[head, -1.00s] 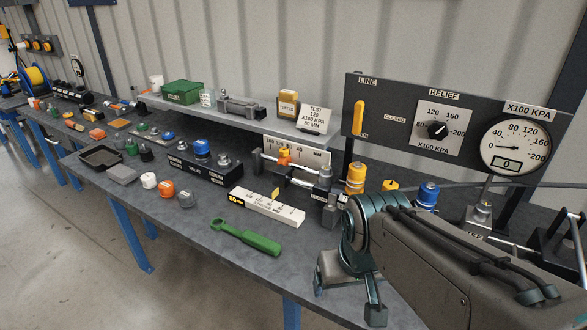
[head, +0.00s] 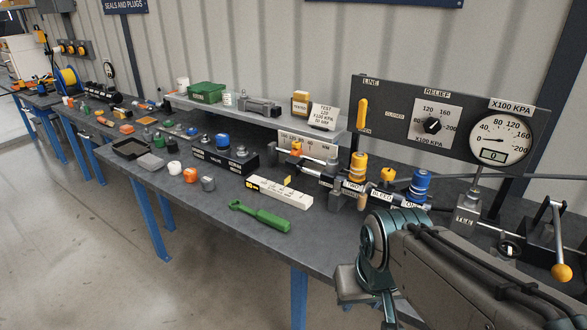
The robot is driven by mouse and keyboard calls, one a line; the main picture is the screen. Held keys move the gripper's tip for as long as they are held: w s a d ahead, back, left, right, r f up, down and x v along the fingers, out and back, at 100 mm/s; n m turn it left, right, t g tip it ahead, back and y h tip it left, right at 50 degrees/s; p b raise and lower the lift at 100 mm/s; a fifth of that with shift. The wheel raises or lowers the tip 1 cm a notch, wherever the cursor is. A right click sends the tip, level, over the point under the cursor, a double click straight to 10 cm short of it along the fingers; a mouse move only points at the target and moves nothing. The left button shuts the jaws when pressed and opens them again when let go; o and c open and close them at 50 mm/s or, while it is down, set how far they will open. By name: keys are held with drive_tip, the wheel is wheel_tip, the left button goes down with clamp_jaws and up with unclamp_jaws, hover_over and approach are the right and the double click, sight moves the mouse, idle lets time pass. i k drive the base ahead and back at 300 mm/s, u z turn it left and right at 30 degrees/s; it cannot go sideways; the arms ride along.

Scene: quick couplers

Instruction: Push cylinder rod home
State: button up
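The cylinder (head: 326,178) lies in its rig on the bench, in front of a white millimetre scale (head: 308,149). Its thin silver rod (head: 300,170) points left, with an orange piece (head: 296,148) just above it. My gripper (head: 366,304) is at the bottom, right of centre, in front of the bench edge. Its fingers look spread and empty, well apart from the rod; the frame's lower edge cuts them off.
Coupler valves with yellow (head: 358,167) and blue (head: 419,185) tops stand right of the cylinder. A white ruler block (head: 279,191) and a green wrench (head: 261,216) lie in front. The gauge (head: 500,140) reads 0. A yellow-knobbed pump lever (head: 558,245) stands far right.

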sight(294, 165)
drive_tip(key=k, duration=0.7)
drive_tip(key=u, duration=0.85)
drive_tip(key=i, duration=1.75)
drive_tip(key=z, duration=1)
drive_tip(key=i, duration=0.35)
drive_tip(key=z, duration=0.35)
